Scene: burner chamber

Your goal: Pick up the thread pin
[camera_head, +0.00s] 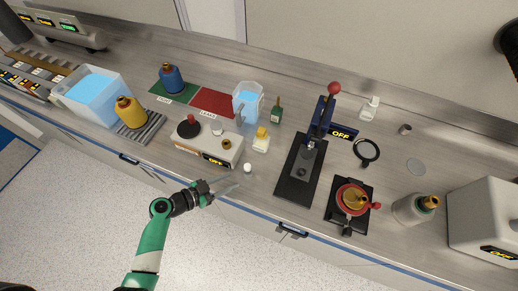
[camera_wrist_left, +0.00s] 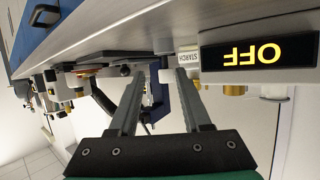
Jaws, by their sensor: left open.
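I cannot pick out a thread pin for sure. A small white round-topped piece (camera_head: 248,168) stands on the counter in the head view, just beyond my left gripper (camera_head: 230,188); what it is I cannot tell. My left gripper is at the counter's front edge, apart from that piece. In the left wrist view the two fingers of my left gripper (camera_wrist_left: 160,78) are spread, with nothing held between them. My right gripper is not in view.
A grey box with an OFF display (camera_head: 208,146) and a yellow-capped bottle (camera_head: 261,141) stand behind the gripper. A black press (camera_head: 301,170) with a red-knobbed lever is to the right. A red pot-like device (camera_head: 351,199) sits farther right. Bare counter (camera_head: 262,182) lies before the press.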

